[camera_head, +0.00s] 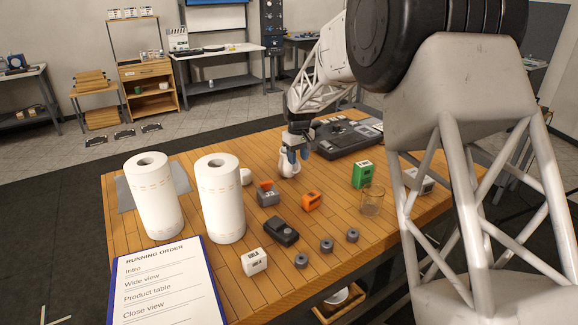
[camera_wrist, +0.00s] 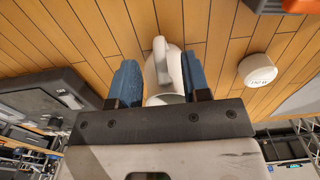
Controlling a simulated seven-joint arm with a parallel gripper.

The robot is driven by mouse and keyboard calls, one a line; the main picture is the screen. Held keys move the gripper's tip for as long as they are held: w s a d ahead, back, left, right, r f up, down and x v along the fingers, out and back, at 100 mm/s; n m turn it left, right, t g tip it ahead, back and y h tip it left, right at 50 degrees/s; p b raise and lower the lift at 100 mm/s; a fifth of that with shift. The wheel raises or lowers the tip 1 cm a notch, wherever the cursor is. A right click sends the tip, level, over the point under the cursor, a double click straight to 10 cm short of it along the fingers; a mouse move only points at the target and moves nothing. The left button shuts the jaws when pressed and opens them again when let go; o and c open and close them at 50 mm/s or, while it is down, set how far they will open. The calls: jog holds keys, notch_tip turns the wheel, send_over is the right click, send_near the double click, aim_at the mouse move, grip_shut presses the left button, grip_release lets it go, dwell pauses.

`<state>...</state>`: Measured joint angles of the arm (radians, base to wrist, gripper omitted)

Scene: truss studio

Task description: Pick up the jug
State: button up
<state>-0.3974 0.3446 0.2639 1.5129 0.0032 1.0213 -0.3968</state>
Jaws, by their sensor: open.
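The jug (camera_head: 287,166) is white with a handle and stands on the wooden table (camera_head: 180,258), toward its back middle. In the wrist view the jug (camera_wrist: 164,68) shows between the two blue fingers, its handle facing the camera. My gripper (camera_head: 294,153) is over the jug, pointing down, with its fingers around the jug's upper part. In the wrist view my gripper (camera_wrist: 159,84) is open, with one finger on each side of the jug. The right finger looks very close to the jug; I cannot tell whether it touches. Part of the jug is hidden by the gripper body.
Two paper rolls (camera_head: 220,203) stand at the left, near a small white round object (camera_head: 246,177). A grey-and-orange block (camera_head: 268,194) and an orange block (camera_head: 311,201) lie in front of the jug. A dark console (camera_head: 345,138) is behind right. A glass (camera_head: 372,202) stands at right.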

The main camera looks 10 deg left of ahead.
jog(key=shift+f, duration=2.25)
grip_shut()
